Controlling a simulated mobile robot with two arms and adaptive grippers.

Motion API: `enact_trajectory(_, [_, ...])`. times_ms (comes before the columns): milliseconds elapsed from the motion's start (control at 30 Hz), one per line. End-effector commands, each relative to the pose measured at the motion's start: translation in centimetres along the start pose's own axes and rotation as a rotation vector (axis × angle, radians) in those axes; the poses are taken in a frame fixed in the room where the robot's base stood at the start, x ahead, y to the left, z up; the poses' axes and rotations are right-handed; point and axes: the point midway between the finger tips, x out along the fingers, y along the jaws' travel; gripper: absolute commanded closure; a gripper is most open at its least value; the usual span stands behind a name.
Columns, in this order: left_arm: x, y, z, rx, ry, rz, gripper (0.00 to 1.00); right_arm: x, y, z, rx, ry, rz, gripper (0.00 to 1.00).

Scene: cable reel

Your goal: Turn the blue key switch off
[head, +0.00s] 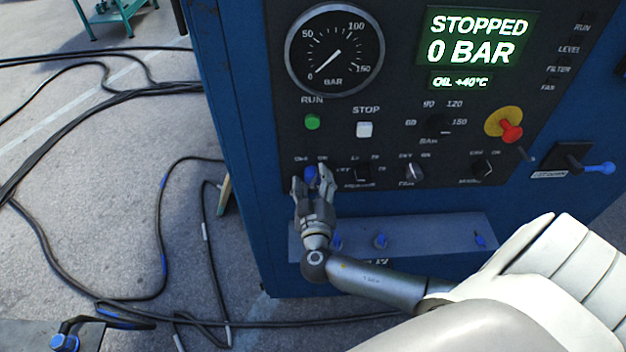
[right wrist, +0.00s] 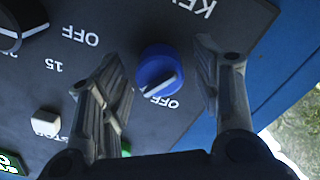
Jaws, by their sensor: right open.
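The blue key switch (head: 311,174) is a round knob at the lower left of the dark control panel. In the right wrist view the knob (right wrist: 157,68) carries a slanted pale bar on its face, with an OFF label just beside it; I cannot tell for sure which position it is set to. My right gripper (head: 312,190) is open in front of the switch. In the right wrist view its two fingers (right wrist: 157,62) stand on either side of the knob, with a gap showing on both sides. My left gripper is out of view.
The panel on the blue cabinet (head: 236,150) holds a gauge (head: 335,50), a green RUN button (head: 312,122), a white STOP button (head: 365,129), black knobs and a red emergency stop (head: 510,131). The lit display (head: 470,38) reads STOPPED, 0 BAR. Black cables (head: 75,140) lie on the floor.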

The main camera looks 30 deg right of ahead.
Motion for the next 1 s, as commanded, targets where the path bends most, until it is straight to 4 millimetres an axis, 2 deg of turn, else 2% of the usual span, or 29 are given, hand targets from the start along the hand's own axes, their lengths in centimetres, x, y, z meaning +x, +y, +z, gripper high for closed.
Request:
enact_trajectory(100, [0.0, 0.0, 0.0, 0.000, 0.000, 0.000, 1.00, 0.0, 0.0, 0.0, 0.000, 0.000, 0.000, 0.42])
enact_trajectory(467, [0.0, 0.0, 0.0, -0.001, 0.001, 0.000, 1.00, -0.1, 0.0, 0.0, 0.000, 0.000, 0.000, 0.88])
enact_trajectory(767, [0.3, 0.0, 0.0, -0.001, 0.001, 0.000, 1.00, -0.1, -0.1, 0.1, -0.038, 0.000, 0.000, 0.88])
enact_trajectory(1000, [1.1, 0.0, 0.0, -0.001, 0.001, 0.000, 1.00, -0.1, -0.1, 0.2, -0.176, 0.001, 0.000, 0.88])
